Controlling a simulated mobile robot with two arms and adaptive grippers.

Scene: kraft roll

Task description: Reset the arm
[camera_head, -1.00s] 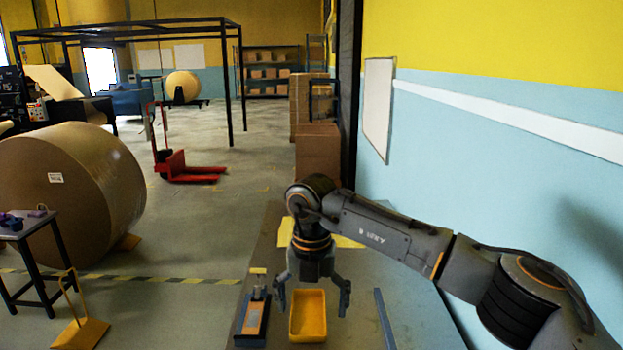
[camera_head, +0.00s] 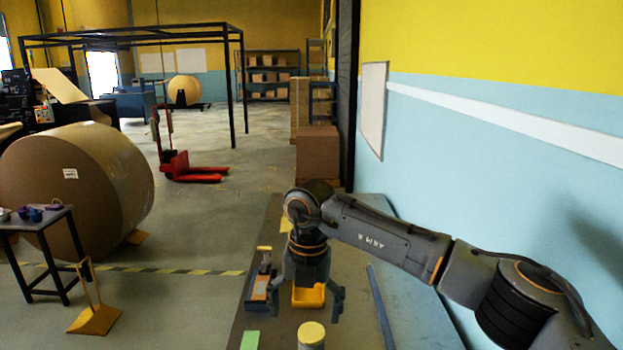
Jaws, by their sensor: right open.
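My right gripper (camera_head: 307,302) hangs over the workbench (camera_head: 352,300) with its fingers spread wide, open and empty. My right arm reaches in from the right side of the picture. A yellow tray (camera_head: 309,296) lies behind and between the fingers, partly hidden by the gripper. I cannot tell its exact distance from the fingers. My left gripper does not show.
A tool with an orange body (camera_head: 259,288) lies left of the tray. A yellow-topped cylinder (camera_head: 311,334) and a green block (camera_head: 250,340) are at the near edge. A blue-grey bar (camera_head: 380,305) lies right. A big kraft roll (camera_head: 75,185) and small table (camera_head: 40,222) stand left.

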